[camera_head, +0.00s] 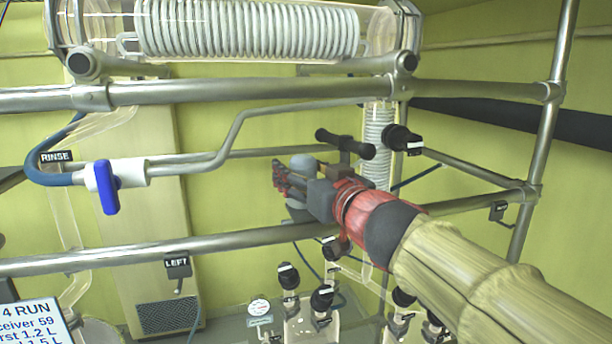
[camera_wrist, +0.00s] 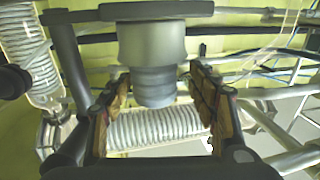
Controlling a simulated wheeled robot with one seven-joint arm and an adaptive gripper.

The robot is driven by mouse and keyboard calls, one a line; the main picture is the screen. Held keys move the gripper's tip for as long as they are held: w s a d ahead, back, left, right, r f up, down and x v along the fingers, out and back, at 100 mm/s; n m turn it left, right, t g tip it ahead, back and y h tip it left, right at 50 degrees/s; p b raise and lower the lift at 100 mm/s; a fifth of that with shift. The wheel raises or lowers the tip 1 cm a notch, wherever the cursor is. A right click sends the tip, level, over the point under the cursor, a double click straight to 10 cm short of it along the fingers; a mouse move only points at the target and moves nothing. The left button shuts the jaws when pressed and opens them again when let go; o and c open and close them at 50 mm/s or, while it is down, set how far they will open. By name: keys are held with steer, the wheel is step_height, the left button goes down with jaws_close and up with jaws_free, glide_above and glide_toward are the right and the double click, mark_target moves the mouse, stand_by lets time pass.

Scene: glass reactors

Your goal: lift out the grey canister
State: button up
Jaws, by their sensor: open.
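In the wrist view a grey cylinder (camera_wrist: 152,45), which looks like the grey canister, hangs from the top of the picture, with a narrower, darker ribbed lower part. My gripper (camera_wrist: 162,98) is open, with one brown-padded finger on each side of that lower part. Gaps show on both sides, and I see no contact. In the head view my gripper (camera_head: 281,178) is at the middle of the frame, in front of the yellow-green wall. Small grey shapes show around it, but I cannot tell there which is the canister.
Metal rails (camera_head: 230,92) cross above and below my gripper. A coiled glass condenser (camera_head: 250,30) lies along the top, and a blue-handled valve (camera_head: 106,187) is at left. Black-capped fittings (camera_head: 322,297) stand below.

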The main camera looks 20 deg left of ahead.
steer(key=x, duration=0.5)
steer(key=shift+w+f, duration=0.15)
steer(key=shift+w, duration=0.35)
steer(key=shift+s+d, duration=0.15)
steer(key=shift+c, duration=1.5)
steer(key=c, duration=1.1)
steer(key=shift+c, duration=0.3)
